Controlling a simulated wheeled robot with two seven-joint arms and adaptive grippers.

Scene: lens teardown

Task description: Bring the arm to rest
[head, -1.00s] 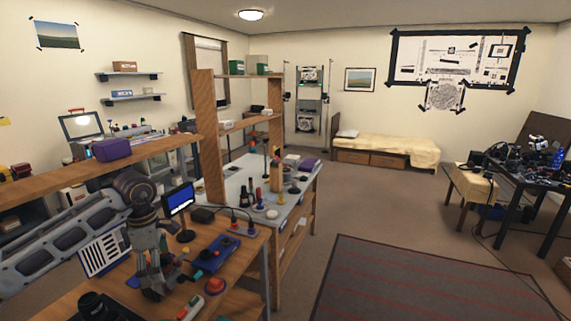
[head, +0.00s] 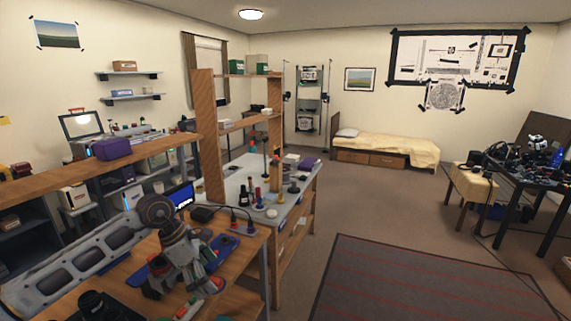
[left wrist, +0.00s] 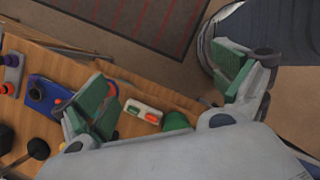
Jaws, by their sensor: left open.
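My left arm (head: 85,258) comes in from the left over the wooden workbench (head: 245,262). My left gripper (head: 182,284) is above the bench, tilted, with its fingers apart and nothing seen between them. In the left wrist view the two green-padded fingers (left wrist: 168,92) are spread wide. Below them lies a white box with a green and a red button (left wrist: 144,112). A blue device with a dark knob (left wrist: 44,94) lies on the bench to their left. My right gripper is in neither view.
A dark round object (head: 97,305) is at the bench's near edge. A grey-topped shelf table (head: 232,184) with bottles stands beyond. Open floor and a dark rug (head: 405,285) lie to the right.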

